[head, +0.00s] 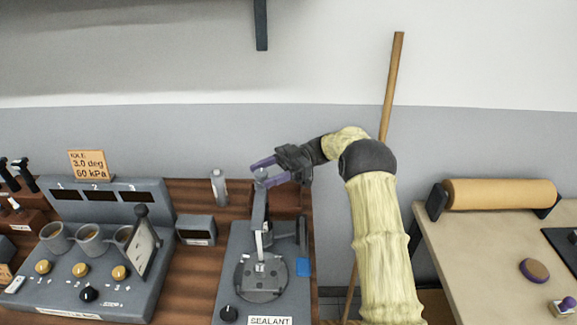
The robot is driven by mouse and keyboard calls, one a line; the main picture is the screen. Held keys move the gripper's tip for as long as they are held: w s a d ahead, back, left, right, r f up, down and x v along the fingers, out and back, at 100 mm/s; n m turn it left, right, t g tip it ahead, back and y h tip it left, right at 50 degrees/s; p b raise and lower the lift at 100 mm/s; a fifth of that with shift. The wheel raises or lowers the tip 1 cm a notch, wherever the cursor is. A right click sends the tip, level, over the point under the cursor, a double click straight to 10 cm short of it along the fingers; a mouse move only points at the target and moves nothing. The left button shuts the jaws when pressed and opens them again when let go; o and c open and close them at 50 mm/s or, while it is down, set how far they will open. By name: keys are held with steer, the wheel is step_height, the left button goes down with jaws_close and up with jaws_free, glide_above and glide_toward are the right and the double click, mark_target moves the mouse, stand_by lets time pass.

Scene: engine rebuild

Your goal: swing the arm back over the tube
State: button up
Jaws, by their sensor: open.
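My gripper (263,171) has purple fingers and reaches in from the right. It is open, with its fingertips on either side of the grey knob at the top end of the sealant station's arm (259,207). I cannot tell whether they touch it. The sealant station (233,287) is a grey base labelled SEALANT, with a round dark plate (262,285) and a small light piece on it. A short dark upright piece (302,235) stands at the base's right side. A small grey tube-like bottle (219,188) stands on the bench behind the station; I cannot tell which thing is the task's tube.
A grey console (95,295) with cups, yellow knobs and a tilted gauge stands at left. A small grey box (195,230) sits between console and station. A wooden pole (392,85) leans on the wall behind my arm. A paper roll (500,194) lies on the right table.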

steer(key=v, duration=0.8)
steer(key=shift+d, duration=0.25)
steer(key=shift+w, duration=0.1)
steer(key=w+a+r+m+t+y, duration=0.1)
steer(key=w+a+r+m+t, duration=0.4)
steer(key=t, duration=0.4)
steer(key=w+a+r+m+t, duration=0.2)
steer(key=w+r+m+t, duration=0.3)
steer(key=t, duration=0.4)
steer(key=s+d+f+m+t+h, duration=0.1)
steer(key=s+d+f+m+h, duration=0.35)
steer(key=s+d+h, duration=0.2)
steer(key=s+d+f+m+t+h, duration=0.1)
steer(key=s+d+f+m+h, duration=0.2)
steer(key=s+d+m+h, duration=0.35)
steer(key=s+d+f+m+g+h, duration=0.1)
steer(key=s+d+f+g, duration=0.1)
steer(key=s, duration=0.6)
steer(key=s+d+f+m+g+h, duration=0.1)
steer(key=s+d+f+g, duration=0.1)
steer(key=s, duration=0.6)
steer(key=s+d+f+m+g+h, duration=0.1)
steer(key=s+d+f+g, duration=0.1)
steer(key=s, duration=0.6)
step_height(320, 180, down, 2)
steer(key=shift+s+d+f+m+g+p, duration=0.2)
steer(key=shift+s+m+g+p, duration=0.15)
steer(key=shift+g, duration=0.45)
